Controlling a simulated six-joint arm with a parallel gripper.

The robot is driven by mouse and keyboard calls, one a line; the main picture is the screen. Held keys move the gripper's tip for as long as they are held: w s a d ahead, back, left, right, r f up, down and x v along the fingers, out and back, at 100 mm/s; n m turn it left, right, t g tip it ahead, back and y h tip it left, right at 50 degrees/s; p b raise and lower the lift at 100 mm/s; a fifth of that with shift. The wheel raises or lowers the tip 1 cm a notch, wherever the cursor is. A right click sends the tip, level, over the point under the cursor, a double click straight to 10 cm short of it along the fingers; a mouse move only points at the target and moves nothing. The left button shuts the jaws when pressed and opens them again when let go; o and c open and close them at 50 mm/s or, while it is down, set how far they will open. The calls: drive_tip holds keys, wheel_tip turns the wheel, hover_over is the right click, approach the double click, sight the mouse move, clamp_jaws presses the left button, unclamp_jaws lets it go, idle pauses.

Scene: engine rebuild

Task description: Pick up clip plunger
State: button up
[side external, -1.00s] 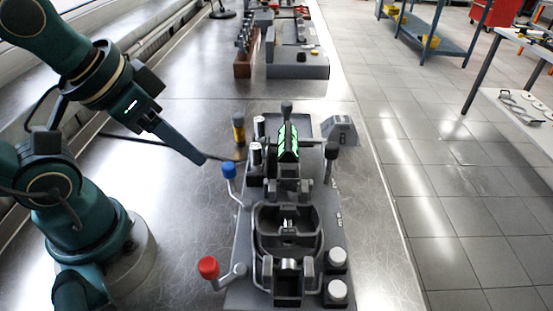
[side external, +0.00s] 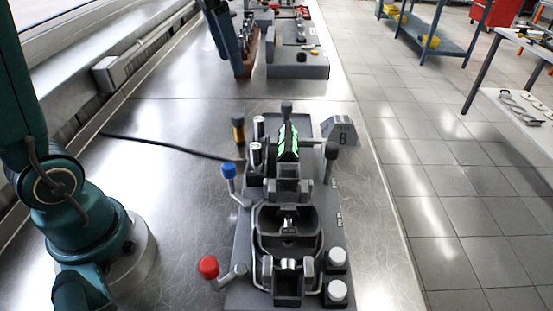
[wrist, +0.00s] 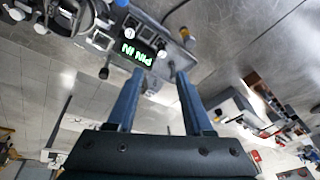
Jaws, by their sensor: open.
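I cannot tell for certain which item is the clip plunger. A dark handle with a yellow band (side external: 238,128) stands upright at the left of the grey fixture (side external: 245,262). Other small upright parts stand in the wooden rack at the back. My gripper (side external: 228,62) hangs at the top of the side view, in front of or over that rack, partly cut off by the frame edge. In the wrist view my gripper (wrist: 160,72) shows two blue fingers apart with nothing between them.
The fixture carries a green-lit panel (side external: 288,142), a blue knob (side external: 229,171), a red knob (side external: 208,267) and white buttons (side external: 337,291). A wooden rack (side external: 249,62) and grey block (side external: 298,70) stand behind. The bench's left middle is clear apart from a black cable (side external: 165,144).

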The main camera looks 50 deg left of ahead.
drive_tip(key=w+a+f+g, duration=0.2)
drive_tip(key=w+a+f, duration=0.2)
drive_tip(key=w+a, duration=0.1)
drive_tip(key=n+g, duration=0.1)
hover_over(239, 129)
drive_tip(key=w+a, duration=0.1)
drive_tip(key=w, duration=0.1)
drive_tip(key=shift+h, duration=0.3)
drive_tip(key=f, duration=0.6)
drive_tip(key=shift+s, duration=0.2)
drive_tip(key=shift+s+a+f, duration=0.15)
drive_tip(key=shift+f, duration=0.5)
wheel_tip(239, 129, down, 6)
drive_tip(key=shift+r, duration=0.1)
drive_tip(key=shift+s+f, duration=0.15)
drive_tip(key=shift+f, duration=1.15)
drive_tip(key=shift+s+f, duration=0.15)
drive_tip(key=shift+f, duration=1.15)
clamp_jaws()
